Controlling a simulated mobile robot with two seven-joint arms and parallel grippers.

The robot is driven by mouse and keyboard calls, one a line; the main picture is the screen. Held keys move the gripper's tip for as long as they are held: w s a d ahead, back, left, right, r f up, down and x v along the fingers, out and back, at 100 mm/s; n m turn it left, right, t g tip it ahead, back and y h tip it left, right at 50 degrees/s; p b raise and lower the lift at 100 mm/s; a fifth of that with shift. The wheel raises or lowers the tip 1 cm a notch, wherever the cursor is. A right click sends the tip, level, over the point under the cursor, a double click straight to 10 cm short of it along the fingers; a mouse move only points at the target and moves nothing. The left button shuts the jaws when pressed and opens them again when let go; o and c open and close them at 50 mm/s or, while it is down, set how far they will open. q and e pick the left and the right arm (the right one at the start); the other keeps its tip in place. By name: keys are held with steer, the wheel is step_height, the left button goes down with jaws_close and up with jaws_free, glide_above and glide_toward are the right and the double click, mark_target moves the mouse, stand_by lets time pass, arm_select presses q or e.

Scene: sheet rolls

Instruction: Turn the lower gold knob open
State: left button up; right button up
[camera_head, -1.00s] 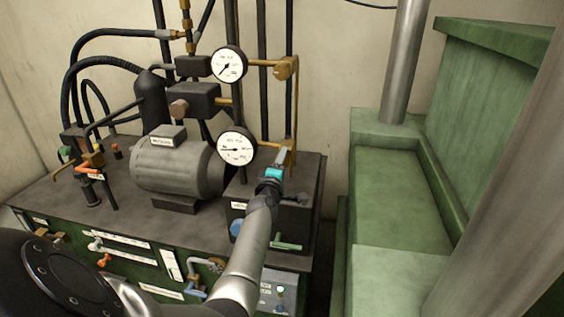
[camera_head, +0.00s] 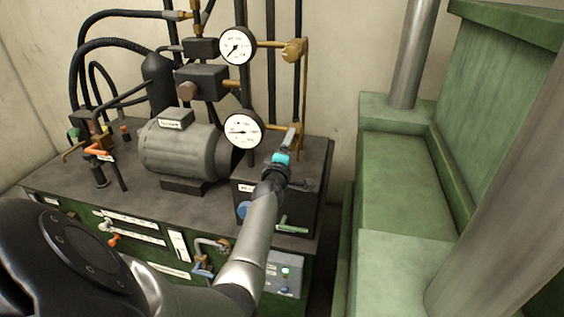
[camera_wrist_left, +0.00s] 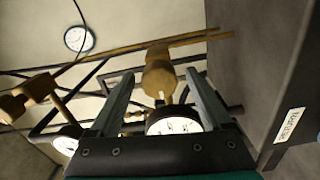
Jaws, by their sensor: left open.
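The lower gold knob (camera_wrist_left: 158,72) shows in the left wrist view ahead of and between my open left fingers, with a visible gap to each finger. In the head view my left gripper (camera_head: 291,140) is beside the lower gauge (camera_head: 243,131) and largely hides the lower knob. The lower gauge also shows in the wrist view (camera_wrist_left: 172,124), partly behind the gripper. The upper gold knob (camera_head: 294,50) is on its pipe above, and in the wrist view (camera_wrist_left: 28,96) it is at the left. My right gripper is not in view.
A grey motor (camera_head: 182,150) stands on the dark bench top left of my arm. A dark box (camera_head: 305,195) with a label is under my left gripper. Brass pipes and black hoses run behind the gauges. A green machine (camera_head: 400,185) stands at the right, with a narrow gap between.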

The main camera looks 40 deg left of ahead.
arm_select(q)
steer(key=p+v, duration=0.1)
steer(key=v, duration=1.3)
steer(key=shift+s, duration=0.2)
steer(key=shift+d, duration=0.15)
